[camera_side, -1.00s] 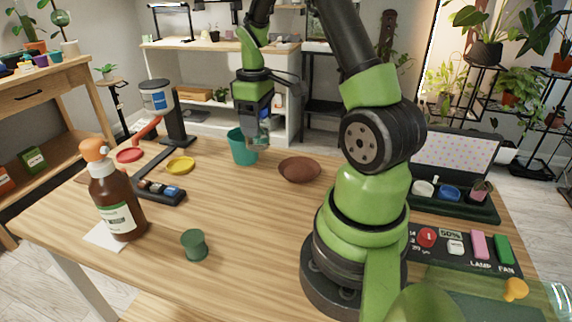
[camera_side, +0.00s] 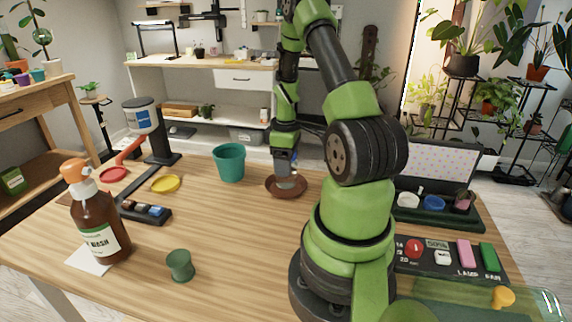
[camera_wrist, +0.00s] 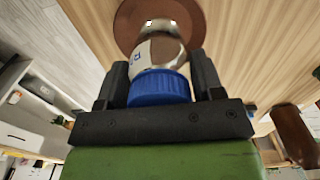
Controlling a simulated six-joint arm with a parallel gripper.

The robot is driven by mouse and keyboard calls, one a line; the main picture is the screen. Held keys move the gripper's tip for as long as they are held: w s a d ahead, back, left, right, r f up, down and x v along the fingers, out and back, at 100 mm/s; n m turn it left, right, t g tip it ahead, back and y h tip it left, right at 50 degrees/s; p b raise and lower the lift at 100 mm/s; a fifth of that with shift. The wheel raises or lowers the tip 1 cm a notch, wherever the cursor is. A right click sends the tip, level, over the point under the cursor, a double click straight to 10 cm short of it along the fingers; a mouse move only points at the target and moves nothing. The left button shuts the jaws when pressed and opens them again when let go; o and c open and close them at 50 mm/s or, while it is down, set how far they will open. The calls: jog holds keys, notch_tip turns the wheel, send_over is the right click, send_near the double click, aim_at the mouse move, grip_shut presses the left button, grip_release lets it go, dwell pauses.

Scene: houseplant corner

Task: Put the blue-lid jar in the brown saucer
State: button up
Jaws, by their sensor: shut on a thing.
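The blue-lid jar (camera_wrist: 160,68) is between my gripper's fingers in the wrist view, its blue lid towards the palm and its clear body pointing at the brown saucer (camera_wrist: 128,22). My gripper (camera_side: 287,172) is shut on the jar and points down over the brown saucer (camera_side: 273,191) in the side view. The jar (camera_side: 291,181) shows only in part there, low at the saucer's inside. I cannot tell whether its base touches the saucer.
A teal pot (camera_side: 229,162) stands just left of the saucer.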

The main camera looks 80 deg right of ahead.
jog(key=shift+f, duration=0.45)
jog(key=o, duration=1.1)
jog(key=shift+f, duration=0.15)
